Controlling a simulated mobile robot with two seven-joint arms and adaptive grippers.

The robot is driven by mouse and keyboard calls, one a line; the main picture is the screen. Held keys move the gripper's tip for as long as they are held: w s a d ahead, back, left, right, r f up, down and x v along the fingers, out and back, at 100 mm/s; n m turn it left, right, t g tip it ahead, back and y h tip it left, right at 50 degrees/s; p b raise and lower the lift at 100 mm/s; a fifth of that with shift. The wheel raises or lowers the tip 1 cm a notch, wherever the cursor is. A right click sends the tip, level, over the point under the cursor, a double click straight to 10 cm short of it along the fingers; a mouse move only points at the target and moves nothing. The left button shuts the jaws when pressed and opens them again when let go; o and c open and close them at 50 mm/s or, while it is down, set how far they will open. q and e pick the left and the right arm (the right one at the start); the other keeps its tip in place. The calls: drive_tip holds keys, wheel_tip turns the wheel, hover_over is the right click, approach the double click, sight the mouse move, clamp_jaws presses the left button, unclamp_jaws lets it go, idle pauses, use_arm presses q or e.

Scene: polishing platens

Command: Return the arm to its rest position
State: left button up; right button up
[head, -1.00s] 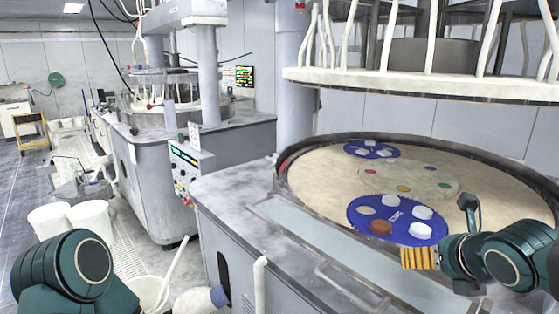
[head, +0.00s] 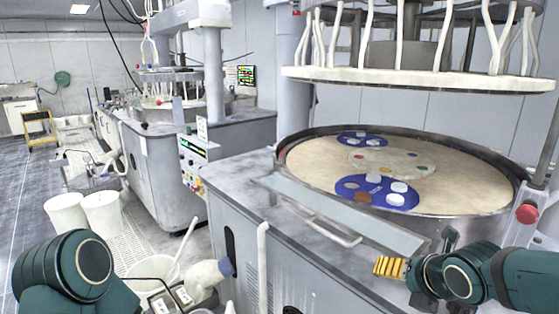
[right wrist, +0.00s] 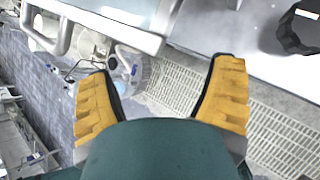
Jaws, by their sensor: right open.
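My right gripper (head: 390,266) is at the lower right of the head view, in front of the polishing machine and apart from its platen. Its yellow ribbed fingers are spread with nothing between them in the right wrist view (right wrist: 163,80). My right arm is bent, dark green, and comes in from the right edge. Of my left arm only a dark green joint shows at the lower left; the left gripper is out of view.
The round beige platen (head: 310,172) carries blue carriers (head: 346,188) with white discs and one brown disc. A metal handle (head: 330,235) juts from the machine front. A red button (head: 526,213) is at right. White buckets (head: 103,213) and a white bottle (head: 207,272) stand left.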

drive_tip(key=s+a+f+m+g+y, duration=0.15)
drive_tip(key=a+f+m, duration=0.25)
drive_tip(key=f+m, duration=0.5)
drive_tip(key=s+a+f+m+g+y, duration=0.1)
drive_tip(key=a+f+m+g, duration=0.1)
drive_tip(key=a+f+m, duration=0.6)
drive_tip(key=s+a+f+m+g, duration=0.1)
drive_tip(key=s+f+m, duration=0.5)
drive_tip(key=f+m, duration=0.2)
drive_tip(key=s+a+f+m+g, duration=0.1)
drive_tip(key=s+f+m+g, duration=0.1)
drive_tip(key=s+f+m, duration=0.3)
wheel_tip(320, 180, down, 5)
drive_tip(key=m, duration=0.3)
drive_tip(key=shift+s+a, duration=0.25)
drive_tip(key=shift+s, duration=0.15)
